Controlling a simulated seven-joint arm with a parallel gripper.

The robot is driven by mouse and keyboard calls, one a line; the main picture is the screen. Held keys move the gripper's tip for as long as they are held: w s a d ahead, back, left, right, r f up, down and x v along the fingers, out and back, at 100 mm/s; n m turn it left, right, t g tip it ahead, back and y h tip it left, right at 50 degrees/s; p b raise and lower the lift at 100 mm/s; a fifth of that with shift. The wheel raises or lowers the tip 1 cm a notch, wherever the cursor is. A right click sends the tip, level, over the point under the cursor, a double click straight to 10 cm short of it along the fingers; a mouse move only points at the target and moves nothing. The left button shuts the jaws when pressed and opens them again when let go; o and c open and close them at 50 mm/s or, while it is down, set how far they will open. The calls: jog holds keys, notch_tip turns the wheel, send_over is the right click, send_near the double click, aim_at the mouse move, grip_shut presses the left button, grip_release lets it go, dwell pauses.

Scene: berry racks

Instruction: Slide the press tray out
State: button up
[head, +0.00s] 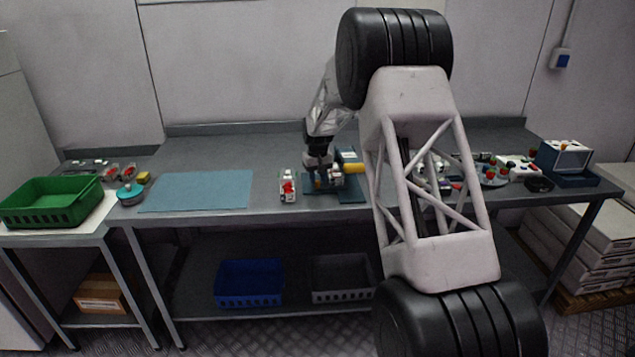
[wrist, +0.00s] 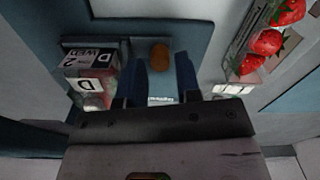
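The press (head: 350,193) is a teal-blue stand with a yellow part, on the bench in the middle of the head view. In the wrist view, its blue-grey plate (wrist: 110,42) carries a small orange-brown knob (wrist: 160,53); I cannot tell the tray's exact outline. A clear punnet with a white "D" label (wrist: 90,66) sits beside the knob, to the left. My gripper (wrist: 162,70) is open, its two dark blue fingers spread with the knob just past the gap between their tips. In the head view my gripper (head: 318,178) is low over the press's left side.
A strawberry punnet (head: 288,187) stands just left of the press; its berries show at upper right in the wrist view (wrist: 267,42). A blue mat (head: 197,191) and a green crate (head: 50,203) are farther left.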

jog(key=shift+f, duration=0.9)
jog(key=shift+c, duration=0.3)
grip_shut()
